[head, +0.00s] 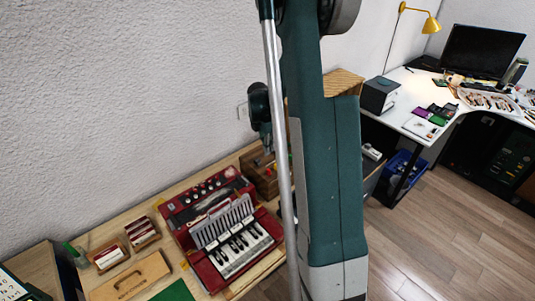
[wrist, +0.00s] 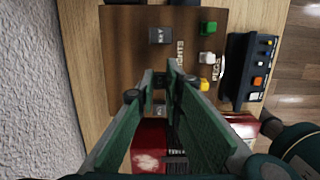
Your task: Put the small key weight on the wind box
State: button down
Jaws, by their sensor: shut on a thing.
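My gripper (wrist: 161,82) has its two green fingers close together, shut on a small grey piece between the tips, which I take to be the small key weight (wrist: 160,80). It is mostly hidden by the fingers. In the head view my gripper (head: 268,149) points down over the brown wooden box (head: 254,181) at the back of the bench. In the wrist view this box (wrist: 125,60) bears lettering and a grey block (wrist: 160,35) beyond my fingertips. I cannot tell for sure which thing is the wind box; no such label is readable.
Green, white and yellow pieces (wrist: 206,57) stand on the brown box. A dark case with coloured buttons (wrist: 258,68) is beside it. The red keyboard instrument (head: 190,212) stands in front. My arm hides part of the bench's right side in the head view.

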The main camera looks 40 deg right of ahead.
jog(key=shift+f, duration=1.9)
jog(key=shift+f, duration=0.2)
jog(key=c, duration=2.5)
grip_release()
jog(key=shift+o, duration=0.2)
jog(key=shift+r, duration=0.25)
notch_tip(320, 180, up, 12)
jog(key=a, duration=0.1)
jog(key=shift+a, duration=0.4)
